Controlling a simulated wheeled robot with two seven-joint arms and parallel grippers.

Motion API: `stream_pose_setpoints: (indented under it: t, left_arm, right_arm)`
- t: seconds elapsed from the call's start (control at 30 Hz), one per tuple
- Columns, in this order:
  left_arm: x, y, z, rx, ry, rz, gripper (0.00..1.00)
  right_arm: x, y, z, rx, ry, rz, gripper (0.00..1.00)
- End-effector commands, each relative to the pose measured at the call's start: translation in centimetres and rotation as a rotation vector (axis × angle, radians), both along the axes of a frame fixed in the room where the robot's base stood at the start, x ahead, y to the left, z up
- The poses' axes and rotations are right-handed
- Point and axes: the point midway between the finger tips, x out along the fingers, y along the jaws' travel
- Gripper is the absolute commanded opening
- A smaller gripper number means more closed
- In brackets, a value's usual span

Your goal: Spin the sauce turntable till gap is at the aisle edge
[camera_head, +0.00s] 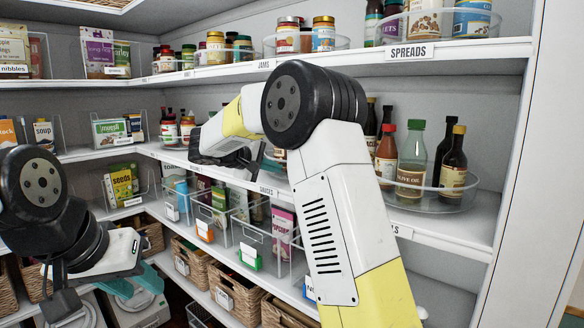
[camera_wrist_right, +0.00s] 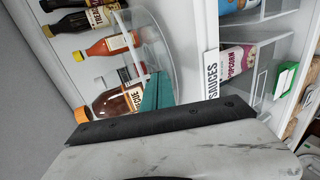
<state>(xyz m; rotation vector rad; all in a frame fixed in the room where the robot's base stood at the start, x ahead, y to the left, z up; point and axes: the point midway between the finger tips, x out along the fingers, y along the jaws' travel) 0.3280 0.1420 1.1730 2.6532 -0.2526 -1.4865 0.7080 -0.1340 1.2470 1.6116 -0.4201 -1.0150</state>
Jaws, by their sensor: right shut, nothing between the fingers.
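The sauce turntable shows in the right wrist view as a clear round tray (camera_wrist_right: 172,62) at the SAUCES label (camera_wrist_right: 212,80). It carries a barbecue sauce bottle (camera_wrist_right: 118,103), a red sauce bottle (camera_wrist_right: 112,45) and dark bottles (camera_wrist_right: 88,20). My right gripper (camera_wrist_right: 157,92) is shut and empty, its teal fingertips at the tray's rim beside the barbecue bottle; contact cannot be told. My left gripper (camera_head: 136,284) is open and empty at the lower left, away from the shelves' sauces.
Another clear turntable (camera_head: 428,203) with oil bottles stands right of my right arm. Jars on turntables (camera_head: 306,44) fill the shelf above. Clear bins (camera_head: 246,232) and wicker baskets (camera_head: 222,291) fill the shelves below. A white shelf edge (camera_head: 450,238) runs along the front.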

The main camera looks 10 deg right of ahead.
Motion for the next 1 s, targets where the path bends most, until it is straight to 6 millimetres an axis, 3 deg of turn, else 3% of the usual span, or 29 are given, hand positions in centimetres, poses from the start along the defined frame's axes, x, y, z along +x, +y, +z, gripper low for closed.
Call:
stream_pose_setpoints:
  t: [0.6, 1.0]
  left_arm:
    - [0.0, 0.0, 0.0, 0.000, 0.000, 0.000, 0.36]
    - [0.0, 0.0, 0.0, 0.000, 0.000, 0.000, 0.36]
  right_arm:
    - [1.9, 1.1, 0.0, 0.000, 0.000, 0.001, 0.00]
    - [2.1, 1.1, 0.0, 0.000, 0.000, -0.001, 0.00]
